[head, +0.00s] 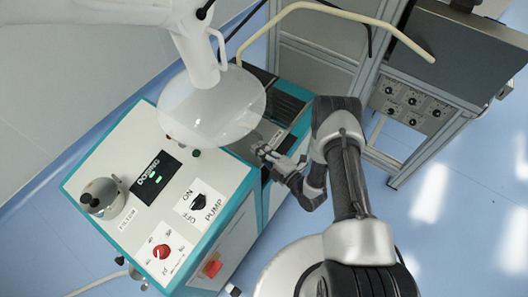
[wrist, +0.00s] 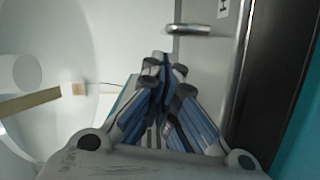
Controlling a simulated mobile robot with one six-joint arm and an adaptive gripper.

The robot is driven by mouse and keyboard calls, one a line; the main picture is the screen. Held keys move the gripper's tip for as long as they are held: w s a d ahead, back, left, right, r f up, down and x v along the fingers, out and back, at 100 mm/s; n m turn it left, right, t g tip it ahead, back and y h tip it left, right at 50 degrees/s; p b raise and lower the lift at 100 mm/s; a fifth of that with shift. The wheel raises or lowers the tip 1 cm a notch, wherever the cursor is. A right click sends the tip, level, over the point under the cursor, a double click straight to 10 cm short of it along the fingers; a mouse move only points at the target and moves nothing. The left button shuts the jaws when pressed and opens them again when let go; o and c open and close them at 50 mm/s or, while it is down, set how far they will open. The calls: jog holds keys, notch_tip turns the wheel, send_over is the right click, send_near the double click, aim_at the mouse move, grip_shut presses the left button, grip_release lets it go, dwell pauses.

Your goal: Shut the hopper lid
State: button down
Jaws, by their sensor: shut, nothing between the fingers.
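My gripper (head: 266,153) is shut and empty, beside the teal-edged machine's dark recessed section and just right of a translucent round hood. In the wrist view its fingertips (wrist: 162,62) meet near the middle. Ahead of them is a grey panel (wrist: 195,58) with a short metal handle (wrist: 187,29) and a small label; I cannot tell whether this panel is the hopper lid. The hood and my gripper hide part of the recessed section in the head view, so the lid's position is not clear.
The translucent hood (head: 205,110) hangs close to my gripper. The white control panel (head: 150,205) carries a display, a metal knob-like pot (head: 102,198) and switches. A cream tube (head: 330,10) arches behind. A grey cabinet (head: 455,50) stands right; the blue floor (head: 450,230) there is open.

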aim_at(251, 140)
jog(key=x, duration=0.5)
jog(key=shift+w+a+b, duration=0.2)
jog(key=shift+w+b, duration=0.05)
jog(key=shift+b, duration=0.15)
